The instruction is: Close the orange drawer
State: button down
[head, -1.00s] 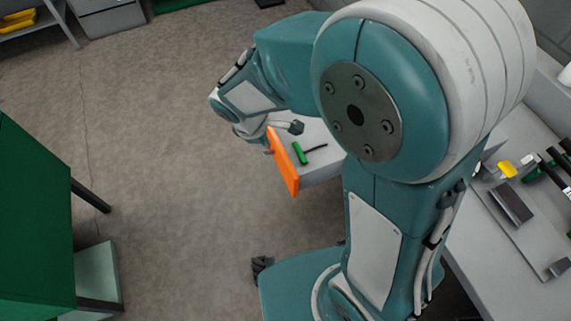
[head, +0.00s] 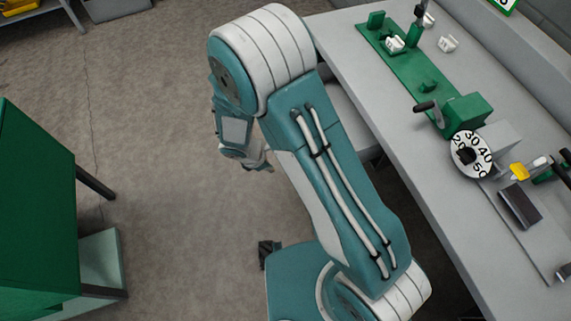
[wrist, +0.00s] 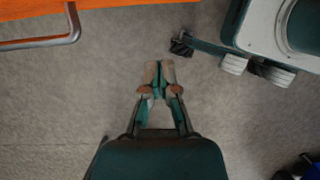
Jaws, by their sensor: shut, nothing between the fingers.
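The orange drawer's front (wrist: 40,42) shows as a strip along the top left of the wrist view, with a bent metal handle (wrist: 75,25) standing out from it. In the head view my arm hides the orange front, so how far the drawer stands open cannot be told. My gripper (wrist: 159,68) is shut and empty, over bare floor, apart from the drawer and below and right of the handle in the wrist view. In the head view my gripper (head: 262,163) hangs left of the workbench, partly hidden by my own arm.
A grey workbench (head: 400,135) runs along the right, bearing a green strip (head: 415,70), a numbered dial (head: 470,155) and tools. A green table (head: 35,210) stands at the left. The floor (head: 150,130) between them is clear.

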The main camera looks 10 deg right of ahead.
jog(key=shift+w+d+f, duration=0.25)
jog(key=shift+d+f, duration=0.2)
jog(key=shift+d, duration=0.35)
jog(key=shift+w+d+f, duration=0.2)
jog(key=shift+d+f, duration=0.25)
jog(key=shift+d, duration=0.4)
jog(key=shift+w+d+f, duration=0.25)
jog(key=shift+d+f, duration=0.2)
jog(key=shift+d, duration=0.35)
jog(key=w+d, duration=0.2)
jog(key=d, duration=0.6)
jog(key=w+d, duration=0.3)
jog(key=d, duration=0.6)
jog(key=w+d, duration=0.2)
jog(key=d, duration=0.7)
jog(key=shift+w, duration=0.25)
